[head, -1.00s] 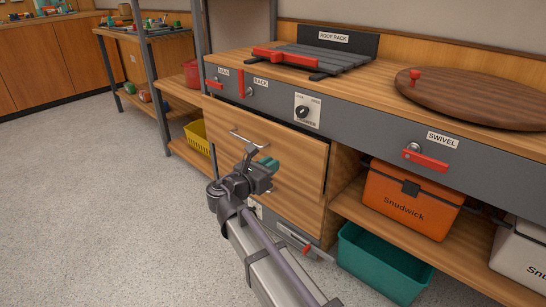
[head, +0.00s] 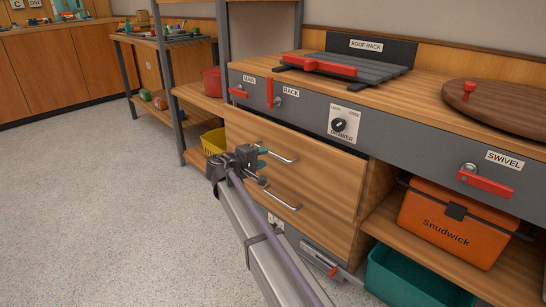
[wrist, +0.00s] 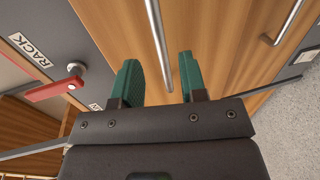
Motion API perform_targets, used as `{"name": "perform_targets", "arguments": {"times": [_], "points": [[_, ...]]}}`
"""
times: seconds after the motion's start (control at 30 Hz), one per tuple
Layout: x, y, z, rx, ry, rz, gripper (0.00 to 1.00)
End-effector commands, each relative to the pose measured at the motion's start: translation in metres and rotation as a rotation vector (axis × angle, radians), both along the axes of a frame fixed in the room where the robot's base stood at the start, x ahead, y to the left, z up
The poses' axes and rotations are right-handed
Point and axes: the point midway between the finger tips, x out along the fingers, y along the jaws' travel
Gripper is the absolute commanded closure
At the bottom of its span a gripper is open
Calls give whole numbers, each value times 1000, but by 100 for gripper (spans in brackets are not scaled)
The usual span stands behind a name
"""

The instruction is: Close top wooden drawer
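The top wooden drawer (head: 315,165) is the upper front under the grey panel. It stands partly out, with a dark gap above its right end. Its metal bar handle (head: 278,153) also shows in the wrist view (wrist: 157,40). My gripper (head: 262,158) is in front of the drawer, near the left end of that handle. In the wrist view its green fingers (wrist: 160,80) are apart, with the end of the handle bar appearing between them. I cannot tell whether they touch it. Nothing is held.
A second handle (head: 280,200) is lower on the wooden fronts. The grey panel (head: 300,112) above carries red levers and a drawer lock knob (head: 339,125). An orange crate (head: 450,225) and teal bin (head: 415,280) are at right. The floor at left is clear.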

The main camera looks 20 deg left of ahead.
Motion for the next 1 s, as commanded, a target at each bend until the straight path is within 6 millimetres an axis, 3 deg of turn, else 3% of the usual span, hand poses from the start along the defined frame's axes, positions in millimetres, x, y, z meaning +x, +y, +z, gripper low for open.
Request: {"name": "perform_targets", "arguments": {"times": [0.1,0.23,0.57,1.0], "points": [[27,-11,-9,0,0,-2,61],[45,-20,-12,0,0,-1,61],[53,-25,-12,-1,0,1,61],[53,-24,-12,-1,0,1,100]]}}
